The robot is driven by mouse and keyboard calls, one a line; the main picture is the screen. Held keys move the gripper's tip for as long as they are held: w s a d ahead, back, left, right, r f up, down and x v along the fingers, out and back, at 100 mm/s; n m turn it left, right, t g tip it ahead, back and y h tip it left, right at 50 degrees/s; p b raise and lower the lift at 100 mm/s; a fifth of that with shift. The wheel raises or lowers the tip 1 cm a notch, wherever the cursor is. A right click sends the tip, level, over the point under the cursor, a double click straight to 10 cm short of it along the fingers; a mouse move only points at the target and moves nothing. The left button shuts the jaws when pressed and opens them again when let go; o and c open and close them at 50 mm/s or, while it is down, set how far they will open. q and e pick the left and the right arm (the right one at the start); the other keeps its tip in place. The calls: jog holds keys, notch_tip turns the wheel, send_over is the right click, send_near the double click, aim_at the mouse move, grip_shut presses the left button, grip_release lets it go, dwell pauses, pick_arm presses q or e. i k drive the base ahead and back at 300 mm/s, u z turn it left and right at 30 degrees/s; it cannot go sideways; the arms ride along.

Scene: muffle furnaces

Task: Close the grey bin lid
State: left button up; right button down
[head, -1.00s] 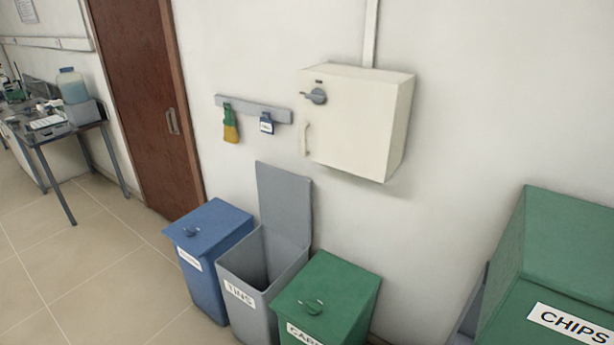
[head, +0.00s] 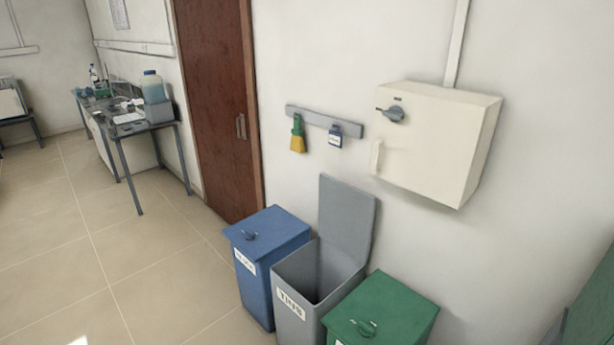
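The grey bin (head: 292,271) stands between two other bins by the wall, with a white label reading TINS on its front. Its grey lid (head: 347,220) is open and stands nearly upright at the back, close to the wall. The inside of the bin shows dark and its bottom is hidden. Neither of my grippers is in the head view.
A blue bin (head: 267,243) with its lid shut stands to the left. A green bin (head: 392,308) with its lid shut stands to the right. A cream wall box (head: 440,143) hangs above. The tiled floor (head: 150,260) at left is clear.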

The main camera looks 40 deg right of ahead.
aim_at(347, 212)
jog(key=u, duration=0.35)
jog(key=i, duration=1.95)
jog(key=z, duration=0.25)
jog(key=i, duration=1.1)
jog(key=z, duration=1.6)
jog(key=i, duration=0.9)
jog(key=z, duration=0.8)
